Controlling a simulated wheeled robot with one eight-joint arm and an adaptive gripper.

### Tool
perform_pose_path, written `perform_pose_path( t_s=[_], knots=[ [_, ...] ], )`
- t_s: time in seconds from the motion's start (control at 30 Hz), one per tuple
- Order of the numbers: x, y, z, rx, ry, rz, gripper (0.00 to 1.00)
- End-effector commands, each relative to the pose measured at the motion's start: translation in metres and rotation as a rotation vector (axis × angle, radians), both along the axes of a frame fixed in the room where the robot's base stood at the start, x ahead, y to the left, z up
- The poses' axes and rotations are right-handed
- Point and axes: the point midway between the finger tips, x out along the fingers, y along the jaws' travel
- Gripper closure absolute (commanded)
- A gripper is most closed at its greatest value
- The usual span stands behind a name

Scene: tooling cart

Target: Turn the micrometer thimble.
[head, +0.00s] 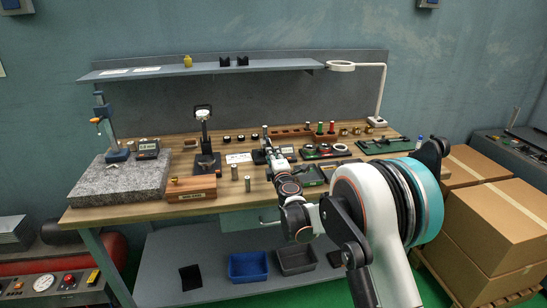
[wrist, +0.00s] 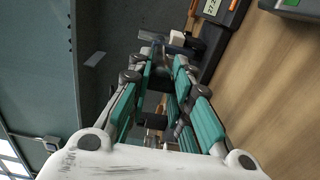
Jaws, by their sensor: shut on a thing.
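My gripper (head: 271,146) reaches over the workbench in the head view, left of a small device with a display. In the wrist view, its teal-padded fingers (wrist: 163,62) run up the picture and are closed at the tips. A small grey and white metal part, which looks like the micrometer thimble (wrist: 178,39), shows at the fingertips. The fingers hide most of it and its graduations cannot be read. In the head view my arm and gripper cover most of the micrometer.
A granite plate (head: 118,181) and a wooden box (head: 191,188) stand to the left. A black-based stand (head: 207,163) is left of my gripper. A shelf (head: 205,69) with a lamp (head: 341,66) runs behind.

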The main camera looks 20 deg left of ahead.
Motion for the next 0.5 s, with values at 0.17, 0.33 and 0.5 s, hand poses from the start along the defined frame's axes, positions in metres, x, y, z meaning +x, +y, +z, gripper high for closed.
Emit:
perform_pose_path(
  t_s=[0.17,0.33,0.5],
  knots=[
    [-0.0008,0.0004,-0.0009,-0.043,-0.027,0.001,1.0],
    [-0.0008,0.0004,-0.0009,-0.061,-0.037,0.001,1.0],
    [-0.001,0.0004,-0.001,-0.064,-0.039,0.002,1.0]
  ],
)
